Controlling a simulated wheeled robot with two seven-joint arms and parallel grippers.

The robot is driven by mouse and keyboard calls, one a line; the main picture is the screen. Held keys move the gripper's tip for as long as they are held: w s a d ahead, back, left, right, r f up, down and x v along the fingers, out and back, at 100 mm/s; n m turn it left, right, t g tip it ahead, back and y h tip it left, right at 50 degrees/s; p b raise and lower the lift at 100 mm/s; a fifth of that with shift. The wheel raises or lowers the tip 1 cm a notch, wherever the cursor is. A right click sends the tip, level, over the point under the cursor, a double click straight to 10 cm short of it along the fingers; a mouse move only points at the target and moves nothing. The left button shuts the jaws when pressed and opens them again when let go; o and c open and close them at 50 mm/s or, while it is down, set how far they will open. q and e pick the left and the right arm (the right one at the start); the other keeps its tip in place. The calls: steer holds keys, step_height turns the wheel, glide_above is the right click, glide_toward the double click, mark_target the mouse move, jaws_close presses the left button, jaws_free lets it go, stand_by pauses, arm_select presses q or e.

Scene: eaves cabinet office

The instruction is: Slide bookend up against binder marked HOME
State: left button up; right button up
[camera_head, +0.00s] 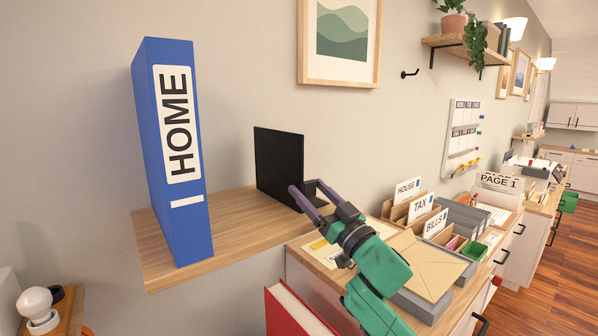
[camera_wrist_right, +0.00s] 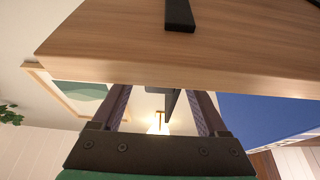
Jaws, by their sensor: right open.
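The blue binder (camera_head: 162,150) marked HOME stands upright at the left end of a wooden wall shelf (camera_head: 225,220). The black bookend (camera_head: 278,165) stands upright on the shelf to its right, with a clear gap between them. My right gripper (camera_head: 303,186) is open at the bookend's lower right side. A dark piece, likely the bookend, shows between the fingers (camera_wrist_right: 162,97); contact cannot be told. My left gripper is out of view.
The shelf between binder and bookend is bare. Below and right, a cabinet top holds card sorters (camera_head: 425,208) marked HOUSE, TAX and BILLS, and an envelope (camera_head: 425,262). A red binder (camera_head: 292,312) stands below the shelf. A framed picture (camera_head: 340,42) hangs above.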

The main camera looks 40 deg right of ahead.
mark_target(300, 179)
steer(key=x, duration=0.1)
steer(key=p+x, duration=0.1)
steer(key=x, duration=0.1)
steer(key=shift+r, duration=0.4)
steer(key=shift+w+r, duration=0.1)
steer(key=shift+w, duration=0.35)
steer(key=shift+a, duration=0.15)
jaws_close()
steer(key=a, duration=1.4)
steer(key=shift+w+a+f+b, duration=0.2)
steer(key=shift+a+b, duration=0.1)
steer(key=shift+b, duration=0.05)
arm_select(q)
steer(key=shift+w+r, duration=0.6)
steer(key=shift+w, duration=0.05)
arm_select(e)
jaws_free()
